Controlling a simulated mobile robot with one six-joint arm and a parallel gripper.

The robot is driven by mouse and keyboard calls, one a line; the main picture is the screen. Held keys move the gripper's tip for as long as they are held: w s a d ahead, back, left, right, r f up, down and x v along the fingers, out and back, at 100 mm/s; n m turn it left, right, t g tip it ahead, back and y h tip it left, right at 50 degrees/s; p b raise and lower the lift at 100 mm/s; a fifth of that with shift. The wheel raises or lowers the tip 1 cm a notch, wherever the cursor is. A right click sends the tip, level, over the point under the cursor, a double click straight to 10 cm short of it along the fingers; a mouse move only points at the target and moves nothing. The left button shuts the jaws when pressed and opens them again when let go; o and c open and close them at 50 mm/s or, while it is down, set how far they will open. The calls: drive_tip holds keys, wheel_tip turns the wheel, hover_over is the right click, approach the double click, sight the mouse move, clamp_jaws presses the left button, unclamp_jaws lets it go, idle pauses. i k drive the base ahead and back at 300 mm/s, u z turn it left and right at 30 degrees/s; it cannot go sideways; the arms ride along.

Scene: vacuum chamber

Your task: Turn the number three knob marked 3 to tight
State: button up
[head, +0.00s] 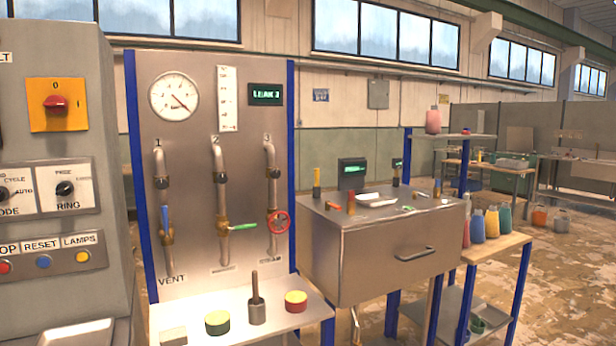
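A steel panel (195,260) with blue side posts carries three vertical pipes marked 1, 2 and 3. The pipe marked 3 (270,200) is the rightmost, with a dark fitting (274,173) partway down and a red round handwheel (279,222) below it. I cannot tell which of these is the knob, or how tight either is. Pipe 1 has a blue lever (165,220) standing upright; pipe 2 has a green lever (242,227) pointing right. A small display (265,94) at top right seems to read LEAK 3. My gripper is not in view.
A round gauge (174,97) sits at the panel's top left. A shelf (290,322) below holds a green-and-yellow tub, a grey pot with a rod and a red-and-yellow tub. A grey control cabinet (60,130) stands left; a steel drawer cabinet (385,275) stands close right.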

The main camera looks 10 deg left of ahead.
sight(275, 173)
drive_tip(key=z, duration=0.45)
drive_tip(key=i, duration=1.35)
drive_tip(key=u, duration=0.2)
